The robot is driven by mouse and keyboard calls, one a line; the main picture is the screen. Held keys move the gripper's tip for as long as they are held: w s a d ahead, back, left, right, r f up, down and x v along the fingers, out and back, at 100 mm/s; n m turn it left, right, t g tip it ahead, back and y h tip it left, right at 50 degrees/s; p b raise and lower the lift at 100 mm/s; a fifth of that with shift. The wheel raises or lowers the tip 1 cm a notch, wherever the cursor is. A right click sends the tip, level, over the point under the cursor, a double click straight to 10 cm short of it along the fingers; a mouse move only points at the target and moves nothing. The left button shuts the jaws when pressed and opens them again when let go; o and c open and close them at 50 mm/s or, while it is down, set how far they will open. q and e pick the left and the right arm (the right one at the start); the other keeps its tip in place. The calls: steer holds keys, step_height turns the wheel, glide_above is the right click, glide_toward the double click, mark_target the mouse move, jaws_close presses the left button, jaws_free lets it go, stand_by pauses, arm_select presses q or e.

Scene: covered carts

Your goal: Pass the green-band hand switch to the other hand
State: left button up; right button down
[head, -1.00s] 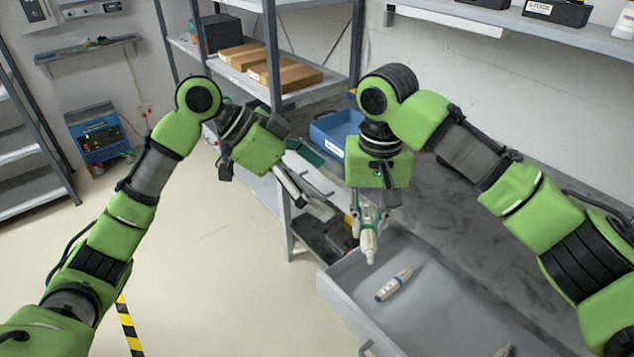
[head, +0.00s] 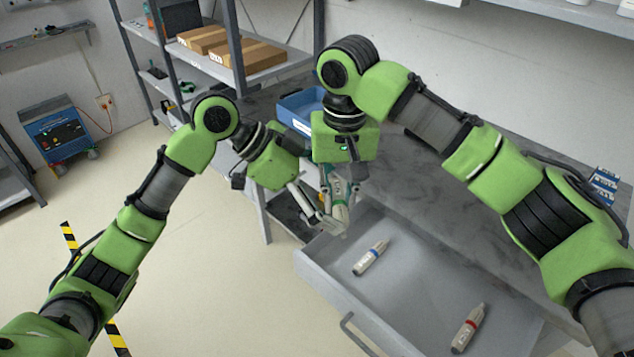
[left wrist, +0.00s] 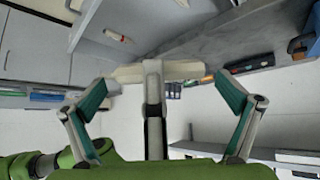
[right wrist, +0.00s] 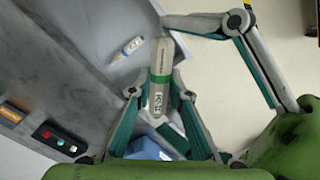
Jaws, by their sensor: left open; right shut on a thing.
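The green-band hand switch (head: 340,212) is white with a green band and hangs from my right gripper (head: 339,190) above the open drawer. My left gripper (head: 323,218) is open beside the switch in the head view. In the left wrist view the switch (left wrist: 130,73) lies crosswise between the spread left fingers; contact cannot be told. A left finger shows near the switch's far end in the right wrist view. My grippers partly hide the switch in the head view.
The grey drawer (head: 325,262) holds a blue-band switch (head: 370,257) and a red-band switch (head: 468,329). A blue bin (head: 300,106) stands on the grey worktop behind my right gripper. Shelves with cardboard boxes (head: 247,55) are at the back.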

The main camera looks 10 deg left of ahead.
arm_select(q)
steer(key=shift+d+f, duration=0.2)
steer(key=shift+f, duration=0.05)
steer(key=c, duration=1.1)
steer(key=shift+o, duration=0.2)
arm_select(e)
steer(key=c, duration=1.8)
jaws_free()
